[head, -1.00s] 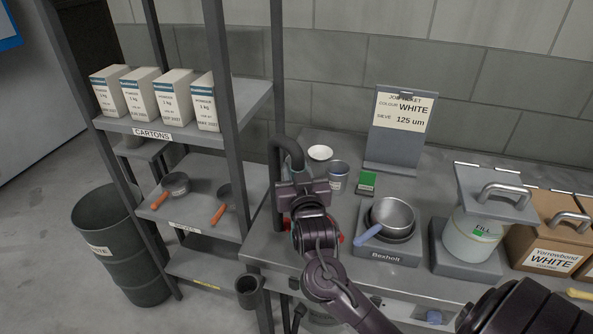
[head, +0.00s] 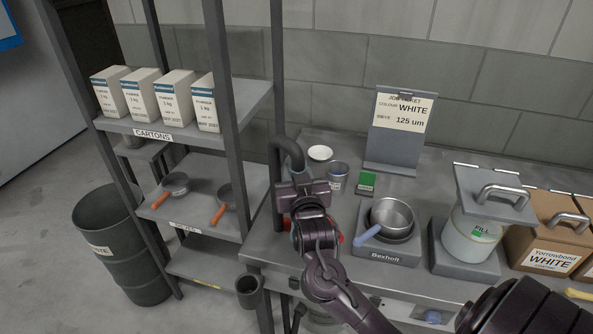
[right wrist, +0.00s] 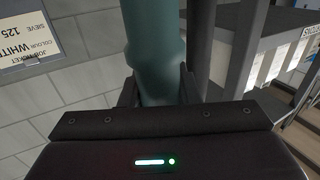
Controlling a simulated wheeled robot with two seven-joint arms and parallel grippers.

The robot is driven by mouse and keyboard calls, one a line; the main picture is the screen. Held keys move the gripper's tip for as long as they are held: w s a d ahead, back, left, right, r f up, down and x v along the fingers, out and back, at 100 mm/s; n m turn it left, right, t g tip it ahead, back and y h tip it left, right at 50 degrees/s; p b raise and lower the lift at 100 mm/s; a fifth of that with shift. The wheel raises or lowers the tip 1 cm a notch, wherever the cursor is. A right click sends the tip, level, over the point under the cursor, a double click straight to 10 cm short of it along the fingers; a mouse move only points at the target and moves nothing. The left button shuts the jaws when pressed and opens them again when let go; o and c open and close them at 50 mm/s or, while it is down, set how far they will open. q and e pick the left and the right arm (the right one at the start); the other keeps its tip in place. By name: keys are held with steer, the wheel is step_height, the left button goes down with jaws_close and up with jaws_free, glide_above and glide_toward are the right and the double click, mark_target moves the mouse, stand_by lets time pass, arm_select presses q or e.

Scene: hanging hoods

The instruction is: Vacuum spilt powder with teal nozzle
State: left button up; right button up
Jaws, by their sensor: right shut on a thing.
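My right gripper (head: 298,182) is over the left end of the grey bench, beside the shelf post. It is shut on the teal nozzle (right wrist: 155,45), which stands between the fingers in the right wrist view. In the head view only a sliver of the nozzle shows behind the gripper, below the bent dark hose (head: 287,143). The nozzle's lower end is hidden by the gripper and arm. I cannot make out any spilt powder; that part of the bench is partly covered by my arm. My left gripper is not in view.
On the bench (head: 262,247) are a white dish (head: 320,153), a grey tin (head: 338,177), a green-and-dark block (head: 366,183), a pan (head: 392,214) on a scale and a lidded jar (head: 473,238). A shelf with cartons (head: 173,97) stands left.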

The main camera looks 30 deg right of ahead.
steer(key=shift+d, duration=0.1)
steer(key=s+d+p, duration=0.1)
steer(key=s+d, duration=0.3)
steer(key=d, duration=0.5)
steer(key=shift+d, duration=0.15)
stand_by(1.2)
steer(key=shift+w+r, duration=0.1)
stand_by(0.5)
steer(key=w+a, duration=0.9)
steer(key=w, duration=0.1)
steer(key=shift+w, duration=0.2)
stand_by(1.4)
steer(key=shift+d+p, duration=0.1)
steer(key=shift+p, duration=0.2)
steer(key=d, duration=0.6)
steer(key=shift+s+d, duration=0.2)
steer(key=shift+s, duration=0.1)
stand_by(0.7)
stand_by(0.5)
